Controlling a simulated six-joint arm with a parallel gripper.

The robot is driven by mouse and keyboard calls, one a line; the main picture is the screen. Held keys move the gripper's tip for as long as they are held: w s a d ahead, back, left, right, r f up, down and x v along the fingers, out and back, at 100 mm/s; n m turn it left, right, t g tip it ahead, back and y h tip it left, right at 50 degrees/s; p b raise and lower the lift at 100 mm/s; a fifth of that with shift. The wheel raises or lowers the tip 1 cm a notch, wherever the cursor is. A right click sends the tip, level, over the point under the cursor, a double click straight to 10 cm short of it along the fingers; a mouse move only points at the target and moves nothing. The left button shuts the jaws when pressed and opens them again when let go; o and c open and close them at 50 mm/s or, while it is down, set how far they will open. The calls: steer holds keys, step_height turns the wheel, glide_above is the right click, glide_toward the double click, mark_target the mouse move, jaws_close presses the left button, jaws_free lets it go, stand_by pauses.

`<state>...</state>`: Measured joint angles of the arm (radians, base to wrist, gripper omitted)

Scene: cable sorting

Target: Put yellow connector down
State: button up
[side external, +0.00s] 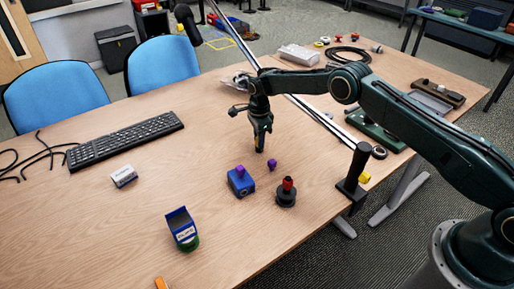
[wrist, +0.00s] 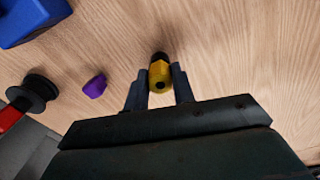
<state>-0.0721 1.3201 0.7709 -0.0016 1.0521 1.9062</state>
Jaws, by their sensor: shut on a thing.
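The yellow connector (wrist: 159,77) sits between the two fingers of my gripper (wrist: 160,88) in the wrist view, with a black end pointing away. My gripper is shut on it. In the side external view my gripper (side external: 259,146) points down over the wooden table (side external: 215,125), behind the blue box. Only a small trace of the connector shows there at the fingertips. I cannot tell whether the connector touches the table.
A purple piece (side external: 272,165) lies close to my gripper. The blue box with a purple top (side external: 241,181) and a black round piece with a red top (side external: 287,192) stand nearby. A keyboard (side external: 125,139) lies to the left.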

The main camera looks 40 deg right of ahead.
steer(key=shift+f, duration=0.1)
steer(key=o, duration=1)
step_height(320, 180, up, 12)
stand_by(0.5)
stand_by(0.5)
